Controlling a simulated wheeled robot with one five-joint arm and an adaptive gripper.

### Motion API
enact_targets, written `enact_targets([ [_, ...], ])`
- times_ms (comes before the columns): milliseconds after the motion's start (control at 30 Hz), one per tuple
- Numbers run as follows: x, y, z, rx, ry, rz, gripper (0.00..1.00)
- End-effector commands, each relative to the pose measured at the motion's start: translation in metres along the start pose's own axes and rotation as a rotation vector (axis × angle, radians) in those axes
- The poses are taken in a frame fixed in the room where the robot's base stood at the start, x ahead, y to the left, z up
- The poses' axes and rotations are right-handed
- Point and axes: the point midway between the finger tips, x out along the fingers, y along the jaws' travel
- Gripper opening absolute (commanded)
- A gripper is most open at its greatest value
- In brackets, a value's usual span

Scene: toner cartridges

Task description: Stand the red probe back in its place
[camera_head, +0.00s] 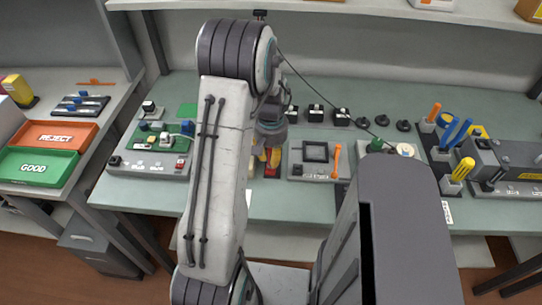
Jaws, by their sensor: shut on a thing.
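My gripper (272,156) is low over the middle of the green bench, just right of my pale arm link, which partly covers it. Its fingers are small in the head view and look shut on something. A small red patch (271,171) shows right below the fingertips, at a dark fixture on the bench. I take it for the red probe, but cannot tell its tilt or whether it touches its place. Most of the held thing is hidden.
A grey fixture with a square frame and orange-handled tool (336,161) stands close right of the gripper. A connector board (150,160) is at left. REJECT (52,134) and GOOD (38,167) trays sit far left. Blue and orange-handled tools (459,132) stand at right. A shelf (340,5) runs above.

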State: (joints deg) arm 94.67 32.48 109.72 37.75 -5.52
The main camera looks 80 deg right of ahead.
Motion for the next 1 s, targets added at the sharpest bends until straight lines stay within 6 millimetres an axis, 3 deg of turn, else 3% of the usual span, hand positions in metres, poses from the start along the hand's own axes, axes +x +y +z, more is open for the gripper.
enact_targets([
  [233,0.002,0.000,0.000,0.000,0.000,0.000,0.00],
  [267,0.002,0.000,0.000,0.000,0.000,0.000,0.21],
  [533,0.002,0.000,0.000,0.000,0.000,0.000,0.45],
  [833,0.000,0.000,0.000,0.000,0.000,0.000,0.45],
  [1000,-0.014,0.000,-0.001,0.000,0.004,0.000,0.45],
])
